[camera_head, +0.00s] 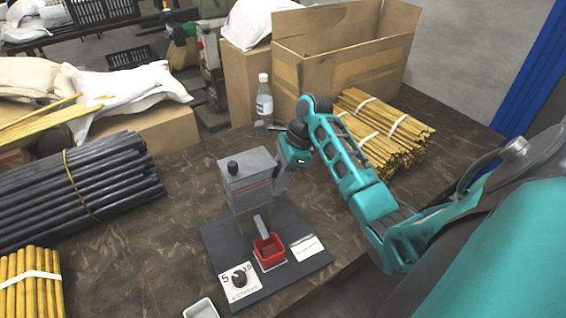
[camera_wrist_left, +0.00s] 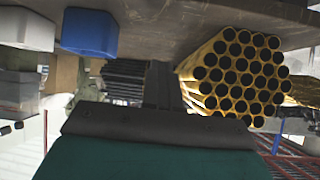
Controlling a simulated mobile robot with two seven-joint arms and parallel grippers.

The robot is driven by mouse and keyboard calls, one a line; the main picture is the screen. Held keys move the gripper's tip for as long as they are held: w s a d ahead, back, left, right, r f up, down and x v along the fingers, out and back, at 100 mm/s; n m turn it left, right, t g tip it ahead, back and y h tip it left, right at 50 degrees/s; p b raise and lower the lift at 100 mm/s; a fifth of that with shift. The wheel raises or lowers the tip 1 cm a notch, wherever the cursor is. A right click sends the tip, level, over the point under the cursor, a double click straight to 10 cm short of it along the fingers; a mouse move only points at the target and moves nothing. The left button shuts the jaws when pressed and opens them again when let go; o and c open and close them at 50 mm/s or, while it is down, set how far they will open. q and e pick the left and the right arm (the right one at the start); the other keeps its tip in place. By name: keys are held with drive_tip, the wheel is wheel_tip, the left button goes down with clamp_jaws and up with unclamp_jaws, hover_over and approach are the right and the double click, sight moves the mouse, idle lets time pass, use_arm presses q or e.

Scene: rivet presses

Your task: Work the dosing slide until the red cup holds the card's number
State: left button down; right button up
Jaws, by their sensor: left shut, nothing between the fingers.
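The dosing device (camera_head: 250,190) is a grey box with a black knob on top, standing on a dark base plate (camera_head: 285,283). A grey chute (camera_head: 262,226) slopes down to the red cup (camera_head: 269,250), whose contents I cannot make out. A white plate (camera_head: 239,279) with a dark dial reads 5 and 10. A white card (camera_head: 307,247) lies right of the cup, its print too small to read. My right gripper (camera_head: 281,184) is at the device's right side; its fingers are partly hidden. My left gripper (camera_wrist_left: 163,85) is shut and empty, away from the device.
Black rods (camera_head: 80,190) and yellow tubes (camera_head: 30,285) lie at the left, yellow sticks (camera_head: 385,130) at the back right. A bottle (camera_head: 264,98) and an open carton (camera_head: 345,60) stand behind. A white tray (camera_head: 201,309) is at the front edge.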

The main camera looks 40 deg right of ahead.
drive_tip(key=shift+o, duration=1.2)
drive_tip(key=shift+d, duration=0.1)
use_arm(q)
drive_tip(key=shift+w+r, duration=0.1)
use_arm(e)
drive_tip(key=v, duration=1.3)
drive_tip(key=shift+c, duration=0.2)
